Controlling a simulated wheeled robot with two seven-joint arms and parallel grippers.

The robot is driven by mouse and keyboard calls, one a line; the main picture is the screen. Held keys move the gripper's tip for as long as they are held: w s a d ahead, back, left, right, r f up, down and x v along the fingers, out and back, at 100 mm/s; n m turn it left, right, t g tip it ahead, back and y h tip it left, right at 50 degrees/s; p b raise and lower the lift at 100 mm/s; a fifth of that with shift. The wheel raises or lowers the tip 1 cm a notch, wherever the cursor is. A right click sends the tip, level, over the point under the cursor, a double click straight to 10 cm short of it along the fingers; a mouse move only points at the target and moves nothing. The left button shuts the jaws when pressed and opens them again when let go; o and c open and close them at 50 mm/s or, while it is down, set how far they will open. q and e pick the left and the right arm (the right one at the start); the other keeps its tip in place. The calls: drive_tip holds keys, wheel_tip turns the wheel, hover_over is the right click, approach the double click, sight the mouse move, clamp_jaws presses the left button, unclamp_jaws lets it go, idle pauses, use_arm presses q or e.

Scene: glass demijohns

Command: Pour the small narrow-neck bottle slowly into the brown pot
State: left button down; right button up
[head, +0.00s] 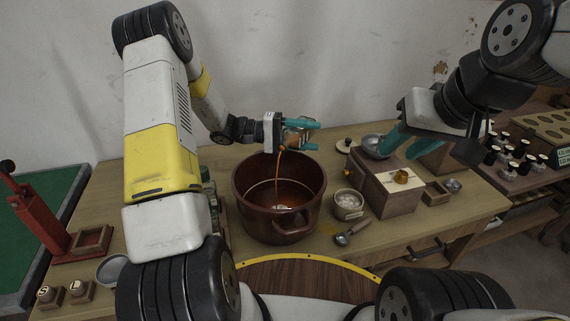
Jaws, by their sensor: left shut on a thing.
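My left gripper (303,134) has teal fingers shut on the small narrow-neck bottle (293,141), above the far rim of the brown pot. Little of the bottle shows between the fingers; it looks tilted. A thin orange-brown stream (278,172) falls from it into the brown pot (264,226). The pot stands on the table with reddish-brown liquid inside. My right gripper (398,152) is at the right, its teal fingers apart, above a wooden box and away from the pot.
A small bowl with pale contents (348,206) and a scoop (352,233) lie just right of the pot. A wooden box (385,194) stands beyond them. Green bottles (210,190) stand left of the pot, partly hidden by my arm. A red press (40,215) is far left.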

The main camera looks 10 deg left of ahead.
use_arm(q)
drive_tip(key=shift+r, duration=0.2)
idle(0.6)
drive_tip(key=shift+s+m+h+p, duration=0.1)
drive_tip(key=shift+m+h+p, duration=0.4)
drive_tip(key=shift+m, duration=0.4)
idle(2.5)
drive_tip(key=shift+s+a+r+m+p, duration=0.1)
drive_tip(key=shift+s+r+m+p, duration=0.2)
drive_tip(key=shift+r+m, duration=0.5)
idle(2.3)
drive_tip(key=shift+f+m+h, duration=0.2)
drive_tip(key=shift+m+h, duration=0.1)
